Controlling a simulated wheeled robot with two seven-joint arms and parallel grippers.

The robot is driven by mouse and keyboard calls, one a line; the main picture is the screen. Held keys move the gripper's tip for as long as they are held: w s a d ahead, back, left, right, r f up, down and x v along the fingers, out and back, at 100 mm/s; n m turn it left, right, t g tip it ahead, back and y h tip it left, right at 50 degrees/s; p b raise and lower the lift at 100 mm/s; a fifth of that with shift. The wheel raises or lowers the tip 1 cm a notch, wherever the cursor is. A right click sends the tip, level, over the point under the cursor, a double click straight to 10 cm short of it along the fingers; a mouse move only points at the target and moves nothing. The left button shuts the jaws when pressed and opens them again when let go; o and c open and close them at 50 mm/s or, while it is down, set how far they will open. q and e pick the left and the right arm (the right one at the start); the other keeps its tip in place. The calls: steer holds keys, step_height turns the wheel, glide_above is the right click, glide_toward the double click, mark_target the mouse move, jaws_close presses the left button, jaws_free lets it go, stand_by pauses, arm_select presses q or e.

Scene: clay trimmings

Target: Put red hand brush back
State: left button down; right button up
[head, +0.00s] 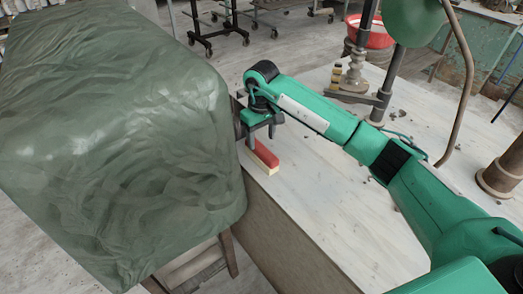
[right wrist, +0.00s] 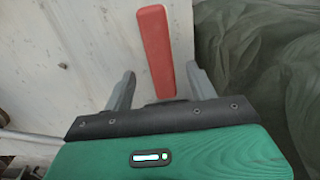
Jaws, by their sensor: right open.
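The red hand brush (head: 264,156) lies on the pale tabletop near its left edge in the head view, with a cream strip along its lower side. In the right wrist view the brush's red back (right wrist: 154,45) extends away from between the fingers. The brush's end by the gripper is partly hidden. My left gripper is not in view.
A large bundle under green plastic (head: 110,130) stands close along the table's left edge. The tabletop (head: 310,200) is mostly clear with small crumbs. A metal stand (head: 352,75) and a red basin (head: 370,35) are at the back. A brown cylinder (head: 503,170) is at the right.

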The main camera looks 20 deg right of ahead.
mark_target(262, 148)
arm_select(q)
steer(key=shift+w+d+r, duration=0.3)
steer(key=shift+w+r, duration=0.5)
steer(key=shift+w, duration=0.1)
arm_select(e)
steer(key=shift+r, duration=2.5)
